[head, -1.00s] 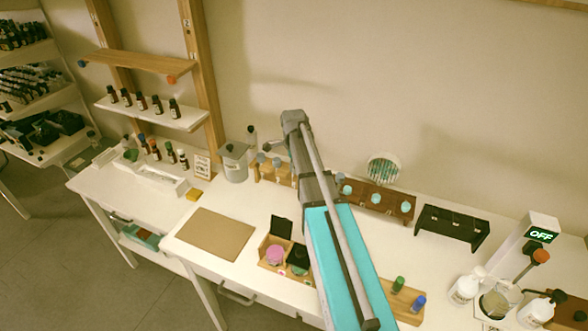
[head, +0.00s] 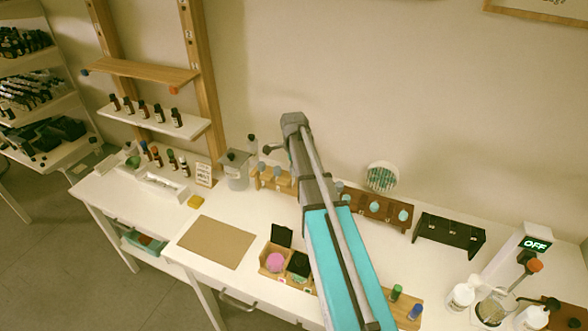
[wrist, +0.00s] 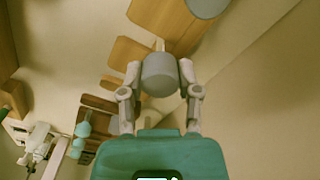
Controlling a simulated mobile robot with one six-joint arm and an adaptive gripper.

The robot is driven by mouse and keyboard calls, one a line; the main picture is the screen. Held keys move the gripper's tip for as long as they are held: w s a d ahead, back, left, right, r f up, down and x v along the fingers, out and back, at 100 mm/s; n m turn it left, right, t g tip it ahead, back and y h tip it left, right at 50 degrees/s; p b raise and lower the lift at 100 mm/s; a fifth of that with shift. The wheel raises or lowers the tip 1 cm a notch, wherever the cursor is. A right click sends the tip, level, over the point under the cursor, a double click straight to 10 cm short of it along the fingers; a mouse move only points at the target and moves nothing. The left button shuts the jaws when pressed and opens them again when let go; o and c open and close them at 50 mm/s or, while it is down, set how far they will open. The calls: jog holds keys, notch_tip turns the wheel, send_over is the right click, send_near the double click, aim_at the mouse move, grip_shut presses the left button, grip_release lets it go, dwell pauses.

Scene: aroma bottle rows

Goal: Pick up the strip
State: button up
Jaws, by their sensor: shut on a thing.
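In the wrist view, the two fingers of my gripper (wrist: 160,92) are closed on the sides of a grey cylindrical piece (wrist: 160,75). A narrow pale piece (wrist: 159,45) shows just beyond it; it may be part of a strip, but I cannot tell. A round white holder (head: 383,177) with thin teal pieces stands at the back of the table, right of my arm.
A wooden rack (head: 285,186) with grey-blue tops is left of my arm. A dark brown rack (head: 376,217) and a black stand (head: 450,234) are to its right. A brown mat (head: 216,242) and an open box (head: 275,250) lie in front. White table space is clear around the mat.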

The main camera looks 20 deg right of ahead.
notch_tip(320, 180, up, 15)
jog(key=p, duration=1.4)
jog(key=shift+d, duration=0.1)
dwell(1.4)
